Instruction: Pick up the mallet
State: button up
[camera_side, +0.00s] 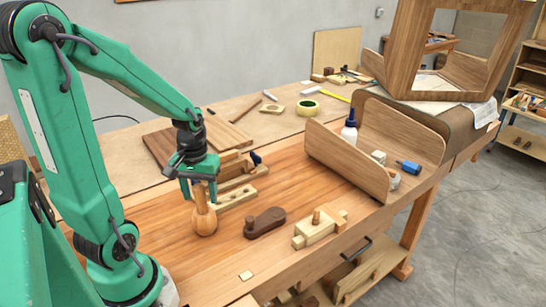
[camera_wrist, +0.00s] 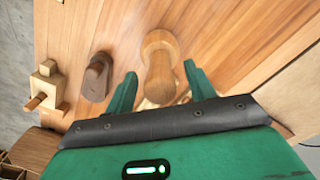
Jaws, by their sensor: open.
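The mallet (camera_side: 205,220) is a light brown turned wooden one. It appears to stand on its rounded head near the front left of the bench, with its handle pointing up. My gripper (camera_side: 199,189) is open and points down at the handle, with one finger on each side. In the wrist view, the mallet (camera_wrist: 158,55) lies between the two green fingers of my gripper (camera_wrist: 160,72). Gaps show on both sides of the handle there.
A dark wooden block-like tool (camera_side: 265,223) lies right of the mallet, and a pale wooden tool with a peg (camera_side: 318,229) lies farther right. A pale strip with holes (camera_side: 237,198) is close behind the mallet. A curved wooden piece (camera_side: 345,175) stands at the right.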

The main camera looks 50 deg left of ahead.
grip_shut()
dwell(0.3)
jog(key=shift+r, duration=0.2)
jog(key=shift+r, duration=1.75)
jog(key=shift+d+r, duration=0.2)
jog(key=shift+r, duration=0.05)
jog(key=d+r, duration=0.6)
jog(key=d, duration=0.5)
jog(key=shift+s+d+r, duration=0.15)
jog(key=shift+r, duration=0.2)
